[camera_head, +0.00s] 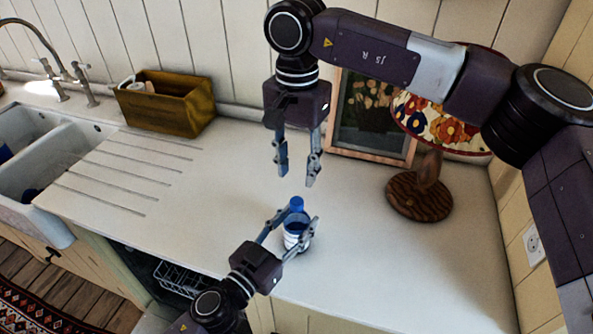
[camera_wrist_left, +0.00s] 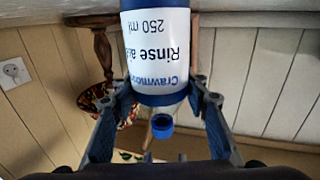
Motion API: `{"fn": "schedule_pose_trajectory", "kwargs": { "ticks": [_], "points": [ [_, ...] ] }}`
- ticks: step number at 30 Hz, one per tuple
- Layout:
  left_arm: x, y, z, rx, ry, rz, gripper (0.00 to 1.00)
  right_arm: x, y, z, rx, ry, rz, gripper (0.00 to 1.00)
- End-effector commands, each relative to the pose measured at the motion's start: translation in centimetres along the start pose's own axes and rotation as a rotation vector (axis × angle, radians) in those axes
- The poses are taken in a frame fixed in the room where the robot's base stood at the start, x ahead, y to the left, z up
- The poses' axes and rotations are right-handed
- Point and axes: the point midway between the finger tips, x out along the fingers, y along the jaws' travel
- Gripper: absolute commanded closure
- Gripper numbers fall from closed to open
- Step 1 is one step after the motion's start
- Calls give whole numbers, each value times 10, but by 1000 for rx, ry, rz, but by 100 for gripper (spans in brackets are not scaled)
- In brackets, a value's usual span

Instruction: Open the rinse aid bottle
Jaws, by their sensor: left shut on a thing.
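The rinse aid bottle (camera_head: 296,238), blue and white with a blue cap (camera_head: 297,202), stands upright on the counter near its front edge. My left gripper (camera_head: 298,217) is shut on the bottle from the front, one finger on each side. In the left wrist view the bottle (camera_wrist_left: 157,50) appears upside down, its label reading "Rinse aid 250 ml", with the blue cap (camera_wrist_left: 162,126) at the neck end. My right gripper (camera_head: 298,176) is open and empty, pointing down above and slightly behind the cap, apart from it.
A picture frame (camera_head: 372,150) leans on the back wall. A lamp with a wooden base (camera_head: 419,196) and floral shade stands to the right. A wooden box (camera_head: 166,103) and a sink (camera_head: 45,160) are at the left. The counter (camera_head: 385,265) is clear around the bottle.

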Motion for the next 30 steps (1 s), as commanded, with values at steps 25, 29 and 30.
{"fn": "schedule_pose_trajectory", "kwargs": {
  "ticks": [25, 29, 30],
  "points": [
    [0, 0, -1, 0, 2, 0, 100, 0, 0, 0, 1527, 1, 2, 66],
    [0, 0, -1, 0, 2, 0, 100, 0, 0, 1, 1762, 1, 2, 66],
    [0, 0, -1, 0, 2, 0, 100, 0, 0, 1, 1834, 2, 2, 66]
  ]
}}
